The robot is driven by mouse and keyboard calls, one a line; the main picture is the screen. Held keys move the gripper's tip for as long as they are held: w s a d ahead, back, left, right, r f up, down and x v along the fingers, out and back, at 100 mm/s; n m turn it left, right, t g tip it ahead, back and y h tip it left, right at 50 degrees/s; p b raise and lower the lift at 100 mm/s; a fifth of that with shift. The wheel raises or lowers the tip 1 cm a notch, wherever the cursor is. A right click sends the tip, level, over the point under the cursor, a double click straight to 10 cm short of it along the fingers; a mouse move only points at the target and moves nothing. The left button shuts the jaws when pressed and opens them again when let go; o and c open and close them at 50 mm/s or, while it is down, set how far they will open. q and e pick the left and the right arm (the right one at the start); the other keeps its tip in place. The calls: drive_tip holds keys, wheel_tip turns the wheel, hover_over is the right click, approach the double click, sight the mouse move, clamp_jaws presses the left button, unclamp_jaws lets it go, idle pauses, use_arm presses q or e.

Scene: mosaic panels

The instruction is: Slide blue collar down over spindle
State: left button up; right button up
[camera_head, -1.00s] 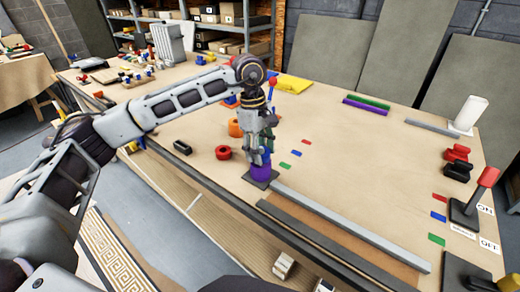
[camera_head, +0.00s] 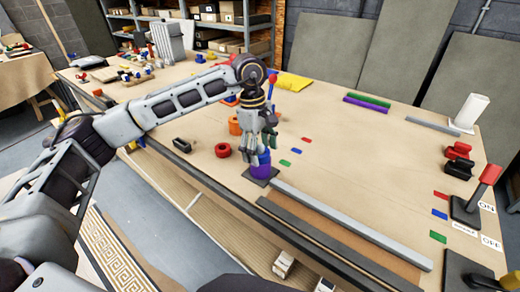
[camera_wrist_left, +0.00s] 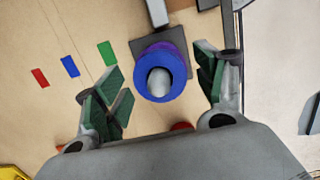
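The blue collar (camera_head: 264,157) sits around the spindle, directly above the purple collar (camera_head: 261,172) on the dark square base plate (camera_head: 273,182). In the left wrist view the blue collar (camera_wrist_left: 179,80) rings the grey spindle tip (camera_wrist_left: 159,82); the purple collar (camera_wrist_left: 168,46) shows beneath it. My left gripper (camera_head: 261,147) is open just above the stack. In the wrist view its green-padded fingers (camera_wrist_left: 160,86) stand wide apart on either side of the blue collar, with visible gaps. My right gripper is not in view.
A red ring (camera_head: 222,150) and an orange ring (camera_head: 235,126) lie to the left. A long grey bar (camera_head: 340,222) runs right from the base plate. Small coloured tiles lie beyond it. A red-handled lever (camera_head: 484,182) stands at right. The table middle is clear.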

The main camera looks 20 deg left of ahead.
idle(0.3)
use_arm(q)
wheel_tip(320, 180, up, 8)
drive_tip(key=a, duration=0.1)
drive_tip(key=shift+w, duration=0.2)
idle(0.4)
drive_tip(key=shift+a, duration=0.1)
idle(0.9)
